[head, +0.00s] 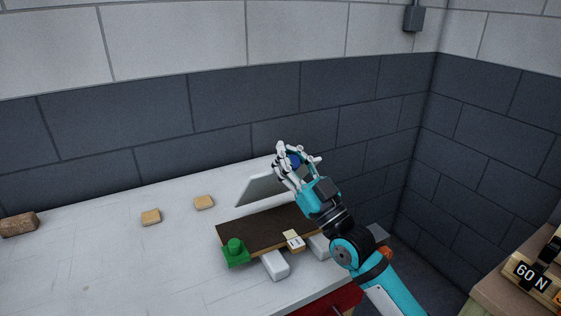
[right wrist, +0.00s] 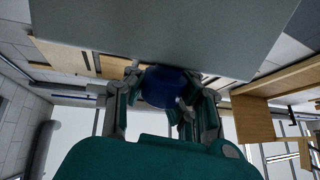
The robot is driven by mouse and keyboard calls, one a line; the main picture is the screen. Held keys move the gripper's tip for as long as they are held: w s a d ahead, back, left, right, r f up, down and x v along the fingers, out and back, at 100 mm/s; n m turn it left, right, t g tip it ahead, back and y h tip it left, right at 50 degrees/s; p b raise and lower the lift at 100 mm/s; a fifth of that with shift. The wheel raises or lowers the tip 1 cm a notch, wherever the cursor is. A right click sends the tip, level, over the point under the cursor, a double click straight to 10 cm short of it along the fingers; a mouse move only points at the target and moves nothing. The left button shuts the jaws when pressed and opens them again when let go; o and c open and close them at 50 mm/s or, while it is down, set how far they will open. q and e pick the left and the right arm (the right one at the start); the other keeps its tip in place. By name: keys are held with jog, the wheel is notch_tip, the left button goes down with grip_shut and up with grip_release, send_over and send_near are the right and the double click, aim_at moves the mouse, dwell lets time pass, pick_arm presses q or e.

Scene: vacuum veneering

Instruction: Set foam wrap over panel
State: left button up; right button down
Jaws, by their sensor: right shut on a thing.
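A light grey sheet, which I take for the foam wrap (head: 262,186), is held tilted above the table, with a blue knob (head: 294,161) on it. My right gripper (head: 291,158) is shut on the blue knob. In the right wrist view the sheet (right wrist: 165,35) fills the top and the knob (right wrist: 163,88) sits between the fingers (right wrist: 160,92). The dark brown panel (head: 252,230) lies below the sheet, apart from it; my right arm hides its right part. My left gripper is not in view.
A green block (head: 236,252), a white block (head: 275,265) and a small marked block (head: 293,240) are at the panel's front edge. Tan blocks (head: 150,217) and a brown brick (head: 18,224) lie on the white table (head: 95,265). A box labelled 60 N (head: 530,275) stands right.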

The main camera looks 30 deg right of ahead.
jog(key=shift+s+d+f+t, duration=0.1)
jog(key=shift+s+d+t, duration=0.1)
jog(key=shift+s+t, duration=0.1)
jog(key=c, duration=1.2)
grip_release()
jog(key=shift+d, duration=0.2)
jog(key=shift+o, duration=1.3)
jog(key=shift+a, duration=0.15)
jog(key=shift+f, duration=0.1)
jog(key=shift+s+f, duration=0.3)
jog(key=shift+f, duration=0.05)
jog(key=v, duration=1.1)
jog(key=shift+r, duration=0.15)
jog(key=shift+s, duration=0.1)
